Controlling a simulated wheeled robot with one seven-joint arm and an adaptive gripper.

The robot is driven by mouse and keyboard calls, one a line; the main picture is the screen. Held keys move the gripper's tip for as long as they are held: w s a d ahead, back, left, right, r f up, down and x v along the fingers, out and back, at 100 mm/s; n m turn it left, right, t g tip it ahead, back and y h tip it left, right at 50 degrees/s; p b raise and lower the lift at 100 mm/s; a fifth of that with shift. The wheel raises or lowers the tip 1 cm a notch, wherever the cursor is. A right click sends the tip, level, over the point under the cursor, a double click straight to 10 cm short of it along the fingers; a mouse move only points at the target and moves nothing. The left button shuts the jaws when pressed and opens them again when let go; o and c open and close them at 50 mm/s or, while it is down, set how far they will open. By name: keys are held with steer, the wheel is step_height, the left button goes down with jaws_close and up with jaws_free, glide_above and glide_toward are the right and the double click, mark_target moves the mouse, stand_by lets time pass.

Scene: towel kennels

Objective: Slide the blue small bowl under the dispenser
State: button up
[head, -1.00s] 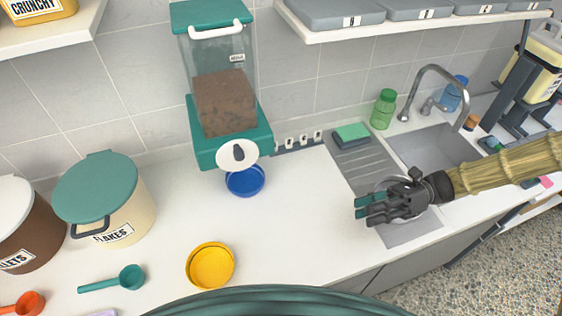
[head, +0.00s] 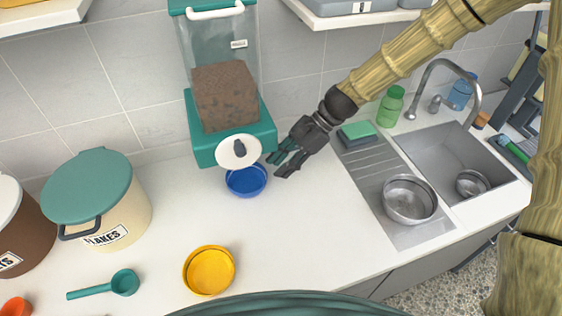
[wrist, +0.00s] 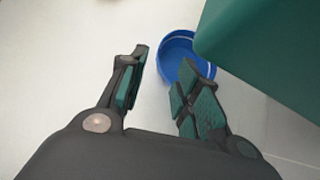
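The blue small bowl (head: 246,181) sits on the white counter at the front of the dispenser, just below its white round outlet (head: 238,152). The dispenser (head: 226,100) is teal with a clear hopper of brown kibble. My gripper (head: 282,166) is just right of the bowl, with its fingers pointing left and down toward it. In the wrist view the blue bowl (wrist: 180,46) lies beyond the fingertips, partly hidden by one finger and the teal dispenser base (wrist: 262,45). The fingers (wrist: 160,72) are apart, with nothing between them.
A yellow bowl (head: 209,270) stands at the front of the counter. A teal scoop (head: 122,283) and a cream bin (head: 100,205) are to the left. A steel bowl (head: 408,199) is on the drainboard by the sink (head: 450,160).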

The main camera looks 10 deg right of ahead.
mark_target(248, 196)
steer(key=shift+w+a, duration=0.1)
steer(key=shift+a, duration=0.25)
steer(key=shift+p+x, duration=1.55)
steer(key=shift+x, duration=3.85)
jaws_close()
